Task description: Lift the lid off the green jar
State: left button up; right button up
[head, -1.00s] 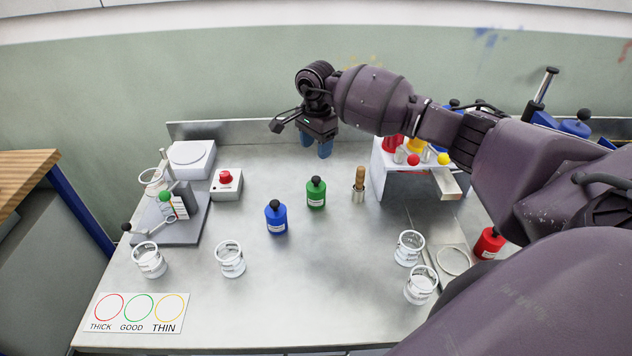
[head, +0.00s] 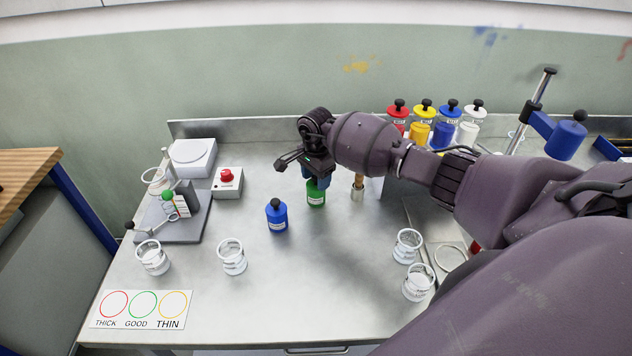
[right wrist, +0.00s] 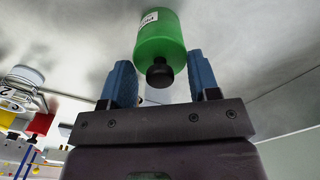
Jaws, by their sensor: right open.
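The green jar (head: 316,196) stands upright on the metal bench, its top hidden behind my right gripper in the head view. The right wrist view shows the green jar (right wrist: 161,38) with its black knobbed lid (right wrist: 160,73) pointing toward my gripper. My right gripper (head: 317,184) is over the jar. In the right wrist view its two blue fingers (right wrist: 160,82) are open, one on each side of the lid's knob, with gaps between. My left gripper is not in view.
A blue jar (head: 277,216) stands close to the left of the green jar. A wooden-handled tool in a metal cup (head: 357,190) stands to its right. Glass beakers (head: 232,257) stand nearer the front. The front middle of the bench is clear.

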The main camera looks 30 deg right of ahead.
jog(key=c, duration=1)
